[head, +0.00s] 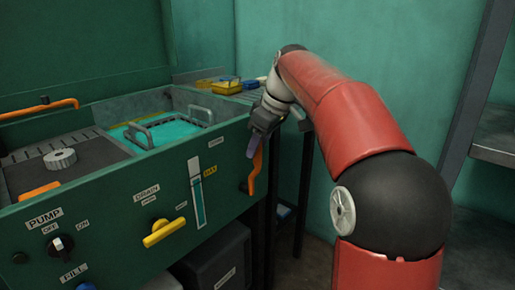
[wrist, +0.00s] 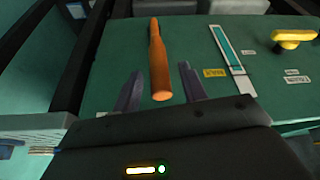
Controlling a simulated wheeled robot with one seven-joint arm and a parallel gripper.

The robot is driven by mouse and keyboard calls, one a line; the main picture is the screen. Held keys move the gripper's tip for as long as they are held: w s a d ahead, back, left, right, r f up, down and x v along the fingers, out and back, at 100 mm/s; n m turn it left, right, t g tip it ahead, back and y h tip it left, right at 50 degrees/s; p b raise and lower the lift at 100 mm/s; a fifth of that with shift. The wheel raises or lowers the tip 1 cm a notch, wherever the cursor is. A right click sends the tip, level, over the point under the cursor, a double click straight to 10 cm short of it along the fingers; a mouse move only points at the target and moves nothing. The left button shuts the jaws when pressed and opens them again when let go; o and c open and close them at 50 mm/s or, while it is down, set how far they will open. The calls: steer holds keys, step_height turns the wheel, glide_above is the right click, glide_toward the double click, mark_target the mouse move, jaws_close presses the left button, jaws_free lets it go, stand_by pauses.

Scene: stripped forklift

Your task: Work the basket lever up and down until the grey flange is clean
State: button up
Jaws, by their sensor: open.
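The orange basket lever (head: 254,171) is at the right end of the green washer's front panel and hangs down at a slight slant. In the wrist view the lever (wrist: 160,65) shows between the two finger tips. My gripper (wrist: 158,88) is open, with a finger on each side of the lever's end; I cannot tell whether either touches it. In the head view my gripper (head: 257,140) is at the lever's upper part and hides some of it. The basket (head: 150,132) with grey handles sits in the turquoise liquid of the tank.
A grey toothed part (head: 60,159) lies on the dark left deck. A yellow drain handle (head: 164,230), a pump knob (head: 61,246) and a level gauge (head: 198,192) are on the front panel. A grey shelf (head: 495,135) stands at the right.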

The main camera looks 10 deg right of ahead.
steer(key=shift+w+a+f, duration=0.15)
steer(key=shift+f, duration=0.3)
steer(key=shift+c, duration=0.4)
jaws_close()
steer(key=s+a+f+n+t+h+b, duration=0.1)
steer(key=s+a+f+t+h+b, duration=0.1)
steer(key=a+b, duration=0.4)
steer(key=shift+s+t+h+b, duration=0.7)
steer(key=shift+s+h+b, duration=0.25)
steer(key=shift+s+h, duration=0.25)
steer(key=shift+o, duration=0.4)
jaws_free()
